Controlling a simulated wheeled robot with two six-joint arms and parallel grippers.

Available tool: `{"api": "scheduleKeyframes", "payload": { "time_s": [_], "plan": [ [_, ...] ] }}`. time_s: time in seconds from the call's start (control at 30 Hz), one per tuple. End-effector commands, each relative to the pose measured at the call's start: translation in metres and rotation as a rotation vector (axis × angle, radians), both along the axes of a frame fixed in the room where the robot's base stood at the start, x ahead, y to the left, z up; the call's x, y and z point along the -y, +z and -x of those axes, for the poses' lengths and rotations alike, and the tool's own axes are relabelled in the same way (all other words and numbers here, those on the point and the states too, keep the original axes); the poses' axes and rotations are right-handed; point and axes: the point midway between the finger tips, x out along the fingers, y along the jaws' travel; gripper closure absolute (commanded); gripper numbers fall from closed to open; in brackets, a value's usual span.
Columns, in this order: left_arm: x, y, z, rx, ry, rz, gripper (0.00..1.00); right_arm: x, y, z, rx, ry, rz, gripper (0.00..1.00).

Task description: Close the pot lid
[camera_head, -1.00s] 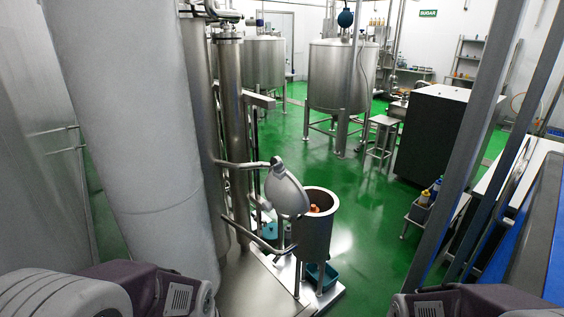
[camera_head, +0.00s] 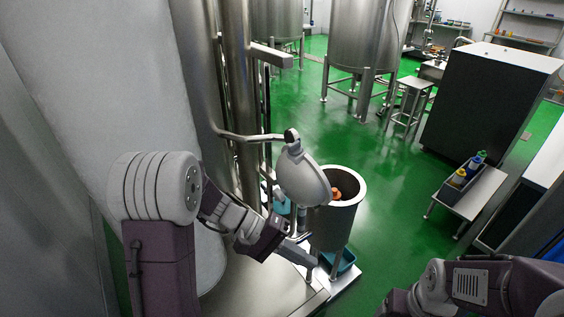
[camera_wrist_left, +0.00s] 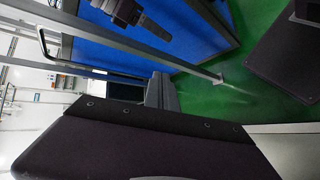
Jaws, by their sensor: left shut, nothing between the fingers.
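The steel pot (camera_head: 346,216) stands right of the centre in the head view, with something orange inside. Its domed lid (camera_head: 303,178) is raised and tilted at the pot's left rim, hanging by a pipe-like arm (camera_head: 250,137), so the pot's mouth is open. My left gripper (camera_head: 308,258) is shut and empty, just below the lid and beside the pot's left wall. I cannot tell whether it touches the pot. My right arm shows at the lower right of the head view, but its fingers are out of view. The left wrist view shows neither pot nor lid.
A steel column (camera_head: 240,110) rises left of the pot. A blue tray (camera_head: 345,262) lies under the pot. A small bench with bottles (camera_head: 470,195) and a dark cabinet (camera_head: 490,105) stand to the right. Green floor (camera_head: 395,200) is clear between.

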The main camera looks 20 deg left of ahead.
Motion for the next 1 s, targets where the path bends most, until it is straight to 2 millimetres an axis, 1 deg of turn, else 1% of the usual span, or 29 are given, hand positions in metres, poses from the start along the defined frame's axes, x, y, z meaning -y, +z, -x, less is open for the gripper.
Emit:
{"api": "scheduleKeyframes", "payload": {
  "time_s": [0.03,0.07,0.1,0.17,0.2,0.23,0.3,0.33,0.4,0.5,0.67,0.77,1.0],
  "plan": [
    [-0.008,-0.001,-0.027,0.041,0.085,0.109,1.00,0.000,-0.015,0.000,0.000,0.000,0.000,0.22],
    [-0.017,0.004,-0.046,0.080,0.144,0.183,1.00,0.000,-0.020,0.000,0.000,0.000,0.000,0.22],
    [-0.034,0.010,-0.073,0.142,0.237,0.280,1.00,0.000,-0.028,0.000,0.000,0.000,0.000,0.22],
    [-0.077,0.015,-0.113,0.262,0.403,0.411,1.00,0.000,-0.042,0.000,0.000,0.000,0.000,0.22],
    [-0.111,0.017,-0.132,0.339,0.510,0.475,1.00,0.000,-0.049,0.000,0.000,0.000,0.000,0.22],
    [-0.135,0.017,-0.143,0.392,0.582,0.510,1.00,0.000,-0.053,0.000,-0.001,0.000,0.000,0.22],
    [-0.181,0.018,-0.157,0.491,0.710,0.562,1.00,0.000,-0.058,0.000,-0.001,0.000,0.000,0.22],
    [-0.195,0.019,-0.159,0.522,0.750,0.575,1.00,0.000,-0.060,0.000,0.000,0.000,0.000,0.22],
    [-0.217,0.020,-0.163,0.569,0.807,0.593,1.00,0.000,-0.061,0.000,0.000,0.000,0.000,0.22],
    [-0.226,0.022,-0.164,0.592,0.831,0.598,1.00,0.000,-0.060,0.000,0.000,0.000,0.000,0.22],
    [-0.220,0.026,-0.169,0.589,0.826,0.597,1.00,0.000,-0.057,0.000,0.000,0.000,0.000,0.22],
    [-0.209,0.031,-0.181,0.587,0.822,0.599,1.00,0.000,-0.054,0.000,0.000,0.000,0.000,0.22],
    [-0.176,0.045,-0.222,0.586,0.821,0.599,1.00,0.000,-0.047,0.000,0.000,0.000,0.000,0.22]
  ]
}}
